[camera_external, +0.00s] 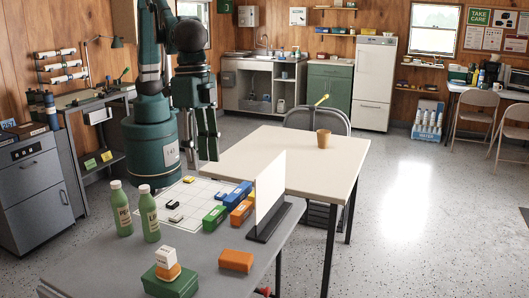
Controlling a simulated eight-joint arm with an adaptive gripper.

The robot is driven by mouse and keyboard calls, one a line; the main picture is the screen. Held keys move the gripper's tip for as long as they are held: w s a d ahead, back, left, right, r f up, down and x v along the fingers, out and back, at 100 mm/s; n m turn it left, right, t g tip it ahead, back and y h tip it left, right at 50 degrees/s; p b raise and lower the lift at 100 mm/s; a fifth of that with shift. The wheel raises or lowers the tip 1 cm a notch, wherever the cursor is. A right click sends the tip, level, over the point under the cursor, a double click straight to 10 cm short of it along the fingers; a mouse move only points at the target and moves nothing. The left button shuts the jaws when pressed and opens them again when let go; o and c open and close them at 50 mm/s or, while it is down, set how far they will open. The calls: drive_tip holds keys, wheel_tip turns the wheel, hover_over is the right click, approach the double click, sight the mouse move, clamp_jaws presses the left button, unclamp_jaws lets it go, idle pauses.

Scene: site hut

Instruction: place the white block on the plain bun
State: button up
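A small white block (166,256) with faint dark marks sits at the top of a stack at the front of the grey table. Under it is an orange piece (168,272), resting on a green box (171,287). I cannot tell whether the orange piece is a bun, and I see nothing else that is clearly a plain bun. My gripper (207,150) hangs pointing down, above and beyond the far part of the grey table, well apart from the stack. Its fingers show, but the gap between them is unclear. I see nothing held in it.
Two green bottles (148,226) stand left of a white gridded sheet (196,190) bearing small pieces. Blue, green and orange blocks (241,213) lie by an upright white panel (269,186) on a dark base. An orange block (236,260) lies in front.

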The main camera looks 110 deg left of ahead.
drive_tip(key=s+a+r+t, duration=0.1)
drive_tip(key=s+a+r, duration=0.3)
drive_tip(key=a, duration=0.8)
drive_tip(key=s+a+r+t, duration=0.1)
drive_tip(key=a+r, duration=0.4)
drive_tip(key=a, duration=0.7)
drive_tip(key=s+a+r+t, duration=0.1)
drive_tip(key=s+a+r, duration=0.3)
drive_tip(key=a, duration=0.7)
drive_tip(key=s+a+f+t, duration=0.1)
drive_tip(key=s+a+f, duration=0.1)
drive_tip(key=s+a, duration=0.8)
drive_tip(key=s+a+f+t, duration=0.2)
drive_tip(key=s+a+f, duration=0.1)
drive_tip(key=s+a, duration=0.8)
drive_tip(key=a, duration=0.3)
drive_tip(key=shift+a+y, duration=0.2)
drive_tip(key=shift+y, duration=0.2)
